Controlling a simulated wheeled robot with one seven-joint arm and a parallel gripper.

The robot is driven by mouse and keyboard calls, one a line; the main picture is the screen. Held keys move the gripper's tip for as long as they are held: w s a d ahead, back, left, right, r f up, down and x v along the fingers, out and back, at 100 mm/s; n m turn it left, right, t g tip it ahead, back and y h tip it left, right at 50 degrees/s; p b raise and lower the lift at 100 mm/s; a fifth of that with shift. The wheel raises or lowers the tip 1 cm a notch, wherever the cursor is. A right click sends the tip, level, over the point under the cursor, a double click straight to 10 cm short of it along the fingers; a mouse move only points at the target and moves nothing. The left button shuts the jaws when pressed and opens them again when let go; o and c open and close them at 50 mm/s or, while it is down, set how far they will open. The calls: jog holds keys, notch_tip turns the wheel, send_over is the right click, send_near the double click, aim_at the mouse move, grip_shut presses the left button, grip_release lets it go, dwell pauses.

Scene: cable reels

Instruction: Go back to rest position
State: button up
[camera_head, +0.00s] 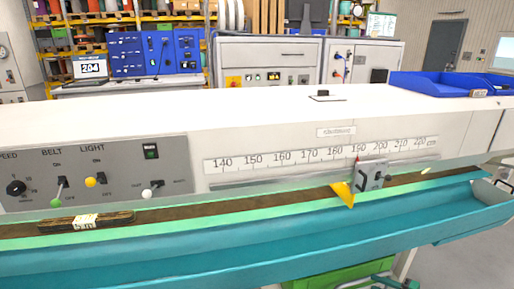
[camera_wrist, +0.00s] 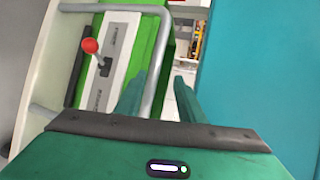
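My gripper (camera_wrist: 155,88) shows in the wrist view, its two dark green fingers apart with nothing between them. It points past a grey tube rail (camera_wrist: 152,100) and a green frame (camera_wrist: 145,50). A large teal surface (camera_wrist: 260,70) is close on the right. In the head view I cannot clearly make out my gripper.
A white machine (camera_head: 270,115) with a scale and switches stands ahead. A teal trough (camera_head: 250,245) runs along its front, with a brown labelled piece (camera_head: 110,220) on the belt behind. A red-knobbed lever (camera_wrist: 90,46) is left of my fingers. Blue bins (camera_head: 440,83) sit on top.

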jog(key=s+a+r+n+g+h, duration=0.15)
jog(key=s+r+g, duration=0.25)
jog(key=r, duration=0.7)
jog(key=s+a+r+n+g+h, duration=0.1)
jog(key=s+r+n+g+h, duration=0.3)
jog(key=r, duration=0.7)
jog(key=s+a+r+g+h, duration=0.1)
jog(key=s+a+r+g, duration=0.3)
jog(key=r, duration=0.7)
jog(key=s+a+r+h, duration=0.1)
jog(key=s+a+r, duration=0.1)
jog(key=s+r, duration=0.5)
jog(key=s+a+r+m+t+h, duration=0.1)
jog(key=s+r, duration=0.6)
jog(key=s, duration=0.8)
jog(key=shift+s+a+h, duration=0.25)
jog(key=shift+a+h, duration=0.2)
jog(key=shift+a, duration=0.45)
jog(key=shift+r+m, duration=0.1)
jog(key=shift+m, duration=0.15)
jog(key=shift+w+f, duration=0.25)
jog(key=shift+w, duration=0.4)
jog(key=shift+c, duration=0.6)
